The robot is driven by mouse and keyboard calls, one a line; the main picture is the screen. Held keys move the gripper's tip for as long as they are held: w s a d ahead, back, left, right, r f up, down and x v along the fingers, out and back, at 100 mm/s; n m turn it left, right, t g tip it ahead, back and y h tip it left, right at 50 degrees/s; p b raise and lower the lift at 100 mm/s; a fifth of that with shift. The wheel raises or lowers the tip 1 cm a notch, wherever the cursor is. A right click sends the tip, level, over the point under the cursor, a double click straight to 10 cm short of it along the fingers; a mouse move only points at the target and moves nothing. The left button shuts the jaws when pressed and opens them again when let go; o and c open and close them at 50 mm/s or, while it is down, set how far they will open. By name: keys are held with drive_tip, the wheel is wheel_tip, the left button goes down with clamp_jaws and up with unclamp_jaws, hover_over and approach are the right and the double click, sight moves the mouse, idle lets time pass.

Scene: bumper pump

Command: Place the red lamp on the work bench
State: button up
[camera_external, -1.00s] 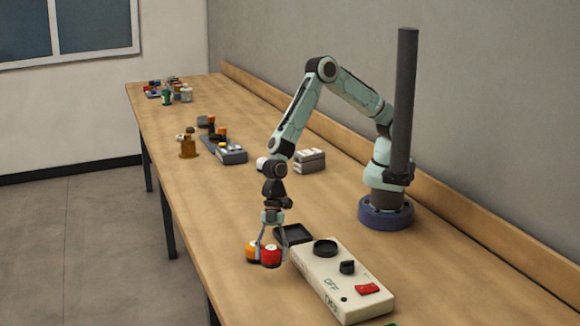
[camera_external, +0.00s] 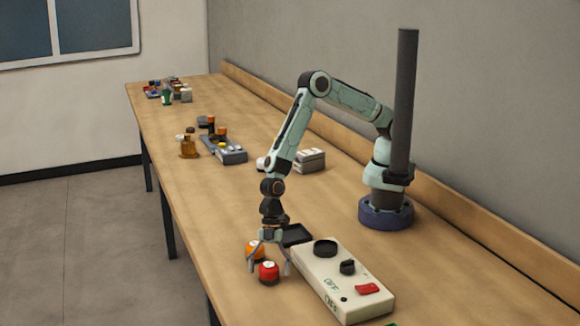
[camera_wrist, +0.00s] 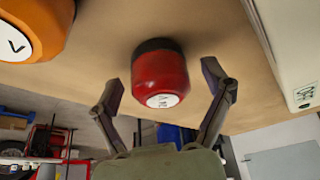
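The red lamp (camera_external: 267,273) stands upright on the work bench (camera_external: 225,210), close to the bench's left long edge. In the wrist view the red lamp (camera_wrist: 160,80) shows its dark base against the wood and its white marked cap. My gripper (camera_external: 269,269) is open, with one finger on each side of the red lamp. In the wrist view the fingers of my gripper (camera_wrist: 161,85) are spread wide, with visible gaps between them and the lamp.
An orange lamp (camera_external: 255,250) stands close behind the red lamp; it also shows in the wrist view (camera_wrist: 35,25). A pale control box (camera_external: 335,280) with a dark round top part lies to the right. A black tray (camera_external: 295,235) is behind it. Bench space in front is narrow.

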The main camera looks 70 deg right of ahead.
drive_tip(key=shift+r, duration=0.1)
drive_tip(key=v, duration=1.2)
drive_tip(key=w+d+r+m+t+h, duration=0.1)
drive_tip(key=w+d+r+m, duration=0.15)
drive_tip(key=d, duration=0.35)
drive_tip(key=w+d+r+m+h, duration=0.1)
drive_tip(key=w+d+r+m, duration=0.2)
drive_tip(key=d, duration=0.4)
drive_tip(key=s+d+r+m, duration=0.3)
drive_tip(key=s+d+m, duration=0.4)
drive_tip(key=d, duration=0.4)
drive_tip(key=s+d+r+m+h, duration=0.1)
drive_tip(key=s+d+r+m, duration=0.3)
drive_tip(key=s+d+m, duration=0.3)
drive_tip(key=d, duration=0.4)
drive_tip(key=shift+d+h, duration=0.2)
drive_tip(key=shift+h, duration=0.1)
